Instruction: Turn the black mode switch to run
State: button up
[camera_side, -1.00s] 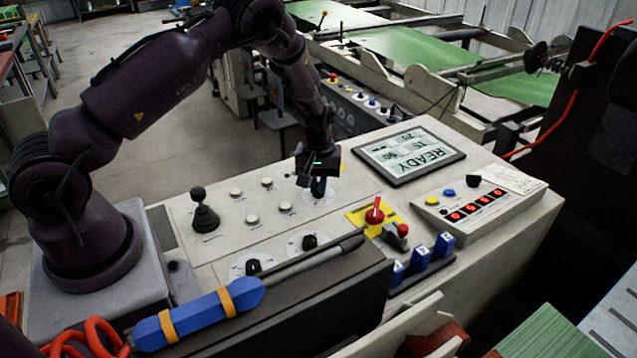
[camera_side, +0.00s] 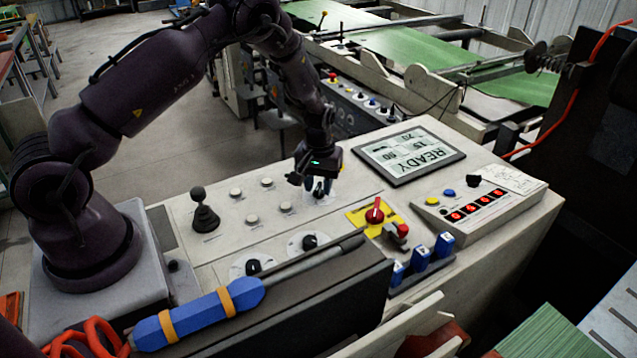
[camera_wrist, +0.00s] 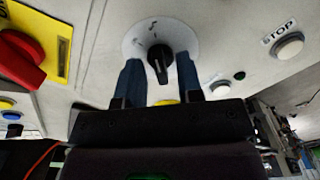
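The black mode switch (camera_wrist: 158,62) sits on a round white dial plate (camera_wrist: 136,42) in the wrist view. Its grip stands nearly upright in the picture, and a pale line marks its lower part. Small dark marks are on the plate above and left of it; I cannot read them. My gripper (camera_wrist: 160,78) has its two blue fingers on either side of the switch, with small gaps, so it looks open. In the side view my gripper (camera_side: 319,187) is low over the panel's upper middle, and it mostly hides the switch there.
The red rotary switch (camera_side: 375,213) on its yellow plate is close by, right of my gripper. The READY screen (camera_side: 410,155) lies behind it. Two other black knobs (camera_side: 310,241) (camera_side: 253,266), a joystick (camera_side: 203,212) and several white buttons (camera_side: 267,183) share the panel.

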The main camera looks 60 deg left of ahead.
aim_at(318, 186)
notch_tip(318, 186, up, 13)
dwell(0.8)
jog(key=s+d+r+m+t, duration=0.2)
jog(key=s+d+r+m, duration=0.2)
jog(key=s+r, duration=0.6)
jog(key=s+d+r+m+t, duration=0.3)
jog(key=s+d+r, duration=0.5)
jog(key=s, duration=0.5)
notch_tip(318, 186, up, 3)
jog(key=shift+s+d+f+m+t, duration=0.1)
jog(key=shift+s+d+m+t, duration=0.25)
jog(key=shift+m, duration=0.55)
jog(key=shift+w, duration=0.1)
